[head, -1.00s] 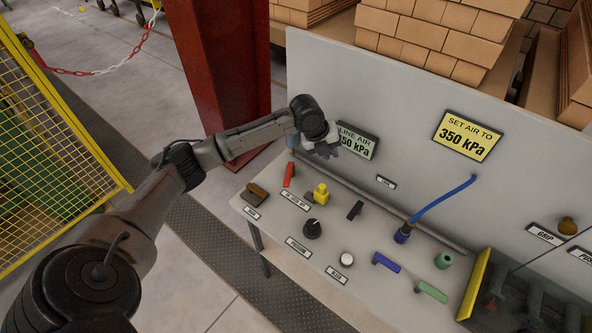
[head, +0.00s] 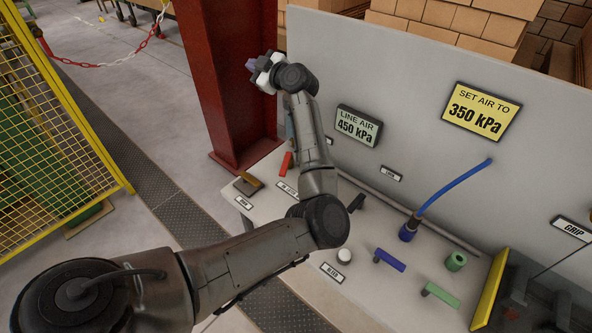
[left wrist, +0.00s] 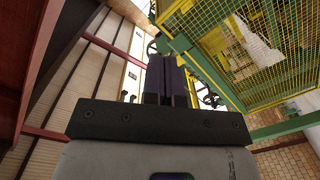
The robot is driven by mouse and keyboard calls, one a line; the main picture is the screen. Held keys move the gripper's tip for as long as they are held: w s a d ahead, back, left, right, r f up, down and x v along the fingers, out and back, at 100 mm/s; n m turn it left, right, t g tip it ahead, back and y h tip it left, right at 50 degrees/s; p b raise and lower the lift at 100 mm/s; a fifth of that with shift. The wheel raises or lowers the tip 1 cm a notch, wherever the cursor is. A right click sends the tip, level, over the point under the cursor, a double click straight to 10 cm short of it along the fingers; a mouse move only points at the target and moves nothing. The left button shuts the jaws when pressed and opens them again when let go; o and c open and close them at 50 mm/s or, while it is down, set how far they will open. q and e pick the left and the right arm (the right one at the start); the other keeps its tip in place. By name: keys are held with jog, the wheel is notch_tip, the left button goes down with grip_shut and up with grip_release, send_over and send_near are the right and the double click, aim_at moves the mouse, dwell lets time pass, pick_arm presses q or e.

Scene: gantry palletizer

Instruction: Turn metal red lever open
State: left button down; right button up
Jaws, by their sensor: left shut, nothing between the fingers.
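The red lever (head: 287,161) stands near the far left end of the grey panel table, just left of my left forearm. Its base is partly hidden. My left gripper (head: 252,64) is raised well above the table, in front of the red column, and points up and left away from the lever. Its fingers are shut and empty; they also show together in the left wrist view (left wrist: 166,80), which looks toward the building and the yellow fence. My right gripper is in neither view.
A brown-topped block (head: 248,184) sits left of the lever. The red column (head: 232,90) rises behind the table's left end. My left arm hides part of the table's middle. Blue handle (head: 389,260), green handle (head: 440,294) and a blue hose (head: 452,190) lie further right. The air sign (head: 358,126) reads 450 kPa.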

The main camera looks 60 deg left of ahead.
pick_arm(q)
jog(key=w+d+f+h+b, duration=0.1)
jog(key=d+f+h, duration=0.2)
jog(key=f, duration=0.3)
jog(key=w+d+f+h+b, duration=0.1)
jog(key=d+f+h, duration=0.1)
jog(key=f+h, duration=0.25)
jog(key=m+t+h+b, duration=0.1)
jog(key=t+h, duration=0.1)
jog(key=h, duration=0.4)
send_near(286, 164)
jog(key=f, duration=0.4)
jog(key=s+f, duration=0.1)
jog(key=f, duration=0.2)
jog(key=shift+s+d+f+b, duration=0.1)
jog(key=shift+s+d+b, duration=0.05)
jog(key=shift+b, duration=0.2)
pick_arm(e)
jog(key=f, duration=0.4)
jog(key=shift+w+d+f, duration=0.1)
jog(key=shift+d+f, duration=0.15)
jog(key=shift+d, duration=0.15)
pick_arm(q)
jog(key=shift+s+m+p, duration=0.25)
jog(key=shift+m+p, duration=0.25)
jog(key=shift+p, duration=0.05)
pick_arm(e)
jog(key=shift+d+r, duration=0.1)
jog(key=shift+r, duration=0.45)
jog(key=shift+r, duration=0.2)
